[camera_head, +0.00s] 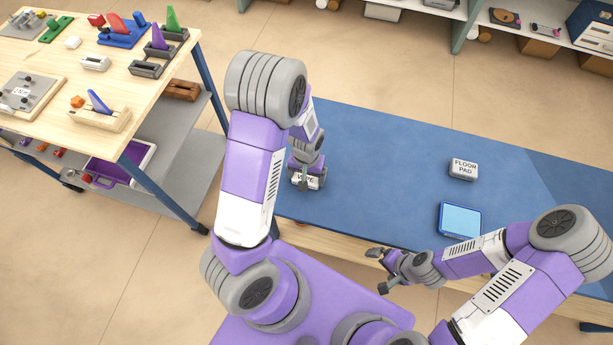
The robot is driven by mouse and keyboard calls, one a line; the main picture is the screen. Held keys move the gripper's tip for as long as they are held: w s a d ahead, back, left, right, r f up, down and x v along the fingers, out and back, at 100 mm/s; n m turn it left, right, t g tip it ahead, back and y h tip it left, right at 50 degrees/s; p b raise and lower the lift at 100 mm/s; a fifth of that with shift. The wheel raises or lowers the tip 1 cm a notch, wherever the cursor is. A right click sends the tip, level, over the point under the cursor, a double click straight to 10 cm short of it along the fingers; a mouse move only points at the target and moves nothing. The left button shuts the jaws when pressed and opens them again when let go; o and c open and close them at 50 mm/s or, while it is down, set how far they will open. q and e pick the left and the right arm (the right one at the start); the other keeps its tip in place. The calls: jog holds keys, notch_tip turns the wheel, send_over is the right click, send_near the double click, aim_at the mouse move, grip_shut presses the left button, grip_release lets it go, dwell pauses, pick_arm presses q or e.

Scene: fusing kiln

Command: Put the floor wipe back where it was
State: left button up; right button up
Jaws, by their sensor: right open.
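A small white block (310,183) with a partly covered label that seems to read "WIPE" is at the left part of the blue table top (390,150). My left gripper (304,178) is right over it, with a finger in front of the label. The gripper hides much of the block, and I cannot tell whether the jaws hold it or whether it touches the table. My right gripper (377,270) is open and empty, in front of the table's near edge.
A white block labelled "FLOOR PAD" (463,170) and a light-blue square in a dark frame (460,220) are on the right part of the blue top. A wooden bench (150,80) with several tools stands at the left. The blue top's middle is clear.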

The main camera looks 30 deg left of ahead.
pick_arm(q)
jog(key=shift+f, duration=0.2)
jog(key=o, duration=0.8)
notch_tip(320, 180, up, 12)
jog(key=p, duration=0.5)
jog(key=shift+r, duration=0.2)
